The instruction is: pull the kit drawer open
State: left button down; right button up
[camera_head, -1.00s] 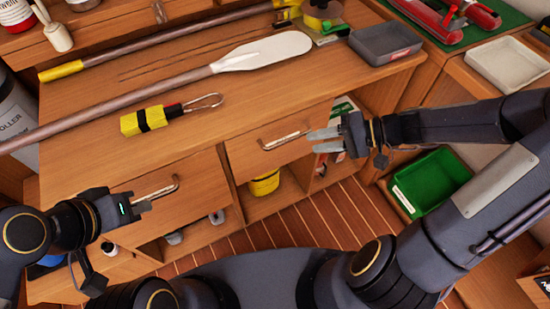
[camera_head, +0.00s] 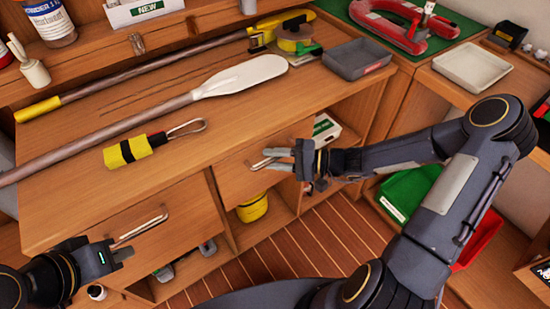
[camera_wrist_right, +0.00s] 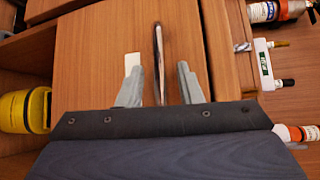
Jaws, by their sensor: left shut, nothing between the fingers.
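Two wooden drawers are shut under the bench top. The right drawer (camera_head: 235,172) has a bar handle (camera_head: 257,166); I cannot read which is the kit drawer. In the right wrist view the right drawer front (camera_wrist_right: 100,45) carries a blank pale label (camera_wrist_right: 132,63). My right gripper (camera_head: 278,158) is open at this handle. In the right wrist view its fingers (camera_wrist_right: 159,80) stand either side of the handle (camera_wrist_right: 158,45), with gaps visible. The left drawer (camera_head: 180,200) has a similar handle (camera_head: 145,227). My left gripper (camera_head: 127,255) is shut and empty near that handle's lower end.
A paddle (camera_head: 240,76) and a yellow-black throw bag (camera_head: 130,151) with a metal clip lie on the bench. A grey tray (camera_head: 357,60) sits at its right end. A yellow item (camera_head: 252,208) is in the open shelf below the right drawer. A green bin (camera_head: 410,190) stands to the right.

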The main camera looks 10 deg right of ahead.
jog(key=shift+c, duration=0.2)
grip_shut()
